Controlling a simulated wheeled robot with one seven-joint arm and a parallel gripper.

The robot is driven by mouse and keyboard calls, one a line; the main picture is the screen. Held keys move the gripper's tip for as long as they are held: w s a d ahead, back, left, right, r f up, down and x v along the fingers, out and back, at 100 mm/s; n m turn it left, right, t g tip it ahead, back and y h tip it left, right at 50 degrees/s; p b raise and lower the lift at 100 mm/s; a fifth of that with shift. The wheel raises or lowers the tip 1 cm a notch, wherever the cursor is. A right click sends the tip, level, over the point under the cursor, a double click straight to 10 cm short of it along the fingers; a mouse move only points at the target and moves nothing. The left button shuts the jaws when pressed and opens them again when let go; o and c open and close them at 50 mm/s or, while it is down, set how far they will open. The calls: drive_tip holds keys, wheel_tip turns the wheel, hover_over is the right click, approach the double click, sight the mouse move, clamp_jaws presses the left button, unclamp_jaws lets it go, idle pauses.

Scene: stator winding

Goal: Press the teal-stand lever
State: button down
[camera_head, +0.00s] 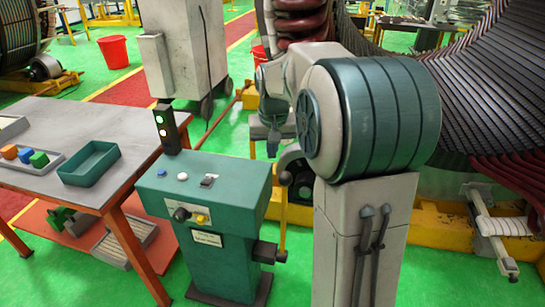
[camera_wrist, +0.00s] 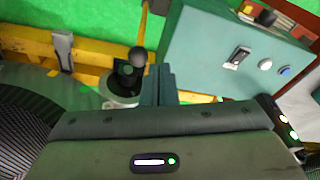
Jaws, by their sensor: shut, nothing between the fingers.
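The teal stand (camera_head: 232,180) stands at the centre of the head view, and its top also shows in the wrist view (camera_wrist: 205,45). Its lever is a yellow rod with a dark round knob (camera_head: 285,178), rising upright from a dark box on the stand's right side. In the wrist view the knob (camera_wrist: 137,57) is just left of my fingertips, with the yellow rod running up from it. My gripper (camera_head: 273,148) is shut and empty, pointing down above the knob. In the wrist view its teal fingers (camera_wrist: 162,72) seem apart from the knob; exact distance is unclear.
The stand carries buttons (camera_head: 182,177), a rocker switch (camera_head: 208,180) and a signal light (camera_head: 165,128). A table (camera_head: 100,190) with trays and coloured blocks is at left. A yellow frame (camera_head: 430,225) and the large stator (camera_head: 500,100) lie behind and right.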

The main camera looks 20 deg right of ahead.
drive_tip(key=w+d+f+m, duration=0.1)
drive_tip(key=w+d+f, duration=0.3)
drive_tip(key=w+d, duration=0.1)
drive_tip(key=w+d+f+m, duration=0.1)
drive_tip(key=w+d+f, duration=0.2)
drive_tip(key=w+d, duration=0.2)
drive_tip(key=w, duration=0.3)
drive_tip(key=shift+w+f, duration=0.2)
drive_tip(key=shift+f, duration=0.15)
wheel_tip(320, 180, down, 10)
drive_tip(key=w+p, duration=0.1)
drive_tip(key=p, duration=0.1)
drive_tip(key=shift+s+a+r+p, duration=0.15)
drive_tip(key=shift+s+a, duration=0.1)
drive_tip(key=shift+s, duration=0.3)
drive_tip(key=shift+s+a+r+p, duration=0.1)
drive_tip(key=shift+s+a+r, duration=0.1)
drive_tip(key=shift+s, duration=0.3)
drive_tip(key=shift+s+a+r+p, duration=0.15)
drive_tip(key=shift+s+a, duration=0.1)
drive_tip(key=shift+s, duration=0.3)
drive_tip(key=shift+f, duration=0.1)
